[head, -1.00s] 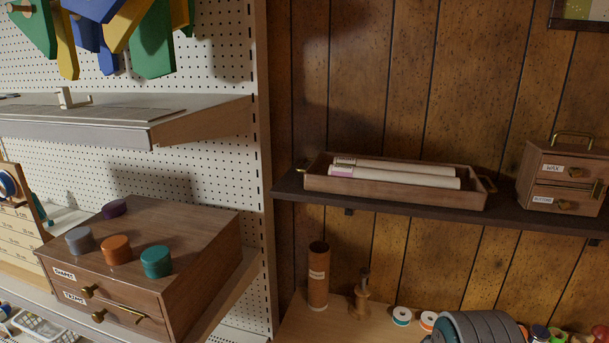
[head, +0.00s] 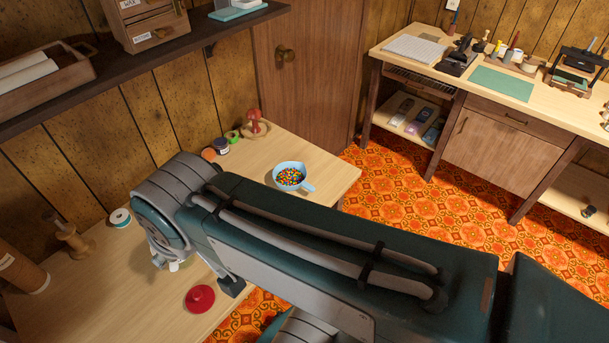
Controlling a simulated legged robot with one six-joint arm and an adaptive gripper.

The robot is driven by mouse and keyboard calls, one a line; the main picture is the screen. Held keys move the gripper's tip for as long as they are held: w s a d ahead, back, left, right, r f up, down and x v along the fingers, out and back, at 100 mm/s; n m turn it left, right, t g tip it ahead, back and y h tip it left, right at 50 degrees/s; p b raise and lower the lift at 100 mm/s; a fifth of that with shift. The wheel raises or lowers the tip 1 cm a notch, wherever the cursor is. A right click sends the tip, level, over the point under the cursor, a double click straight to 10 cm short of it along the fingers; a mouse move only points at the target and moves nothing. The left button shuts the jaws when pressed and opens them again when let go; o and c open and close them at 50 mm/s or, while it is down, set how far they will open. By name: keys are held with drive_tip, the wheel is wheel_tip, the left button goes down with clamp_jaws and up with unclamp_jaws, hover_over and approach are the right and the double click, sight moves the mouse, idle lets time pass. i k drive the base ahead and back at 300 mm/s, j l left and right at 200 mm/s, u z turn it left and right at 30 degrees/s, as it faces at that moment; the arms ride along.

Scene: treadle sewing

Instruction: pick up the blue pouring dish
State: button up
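The blue pouring dish (head: 296,187) is light blue, with a short projection at its lower right. It stands upright on the wooden table, near the right end, and holds many small multicoloured pieces. My arm crosses the picture in front of the table, its far end left of the dish and apart from it. Only small parts of what seems to be my gripper (head: 172,263) show below the arm's end, above the table. Its fingertips are mostly hidden, so I cannot tell whether it is open.
On the wooden table (head: 105,290) are a red lidded object (head: 200,298), a white-and-teal spool (head: 120,217), a wooden stand (head: 72,238) and a red pincushion-like item (head: 254,121) behind the dish. A dark shelf (head: 150,62) overhangs the back. Orange patterned floor lies right.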

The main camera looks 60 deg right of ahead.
sight(299, 166)
drive_tip(key=z, duration=1.55)
drive_tip(key=k+l+u, duration=0.1)
drive_tip(key=u, duration=1.15)
drive_tip(key=z, duration=1.35)
drive_tip(key=i+l+u, duration=0.65)
drive_tip(key=l+u, duration=0.15)
drive_tip(key=l, duration=0.1)
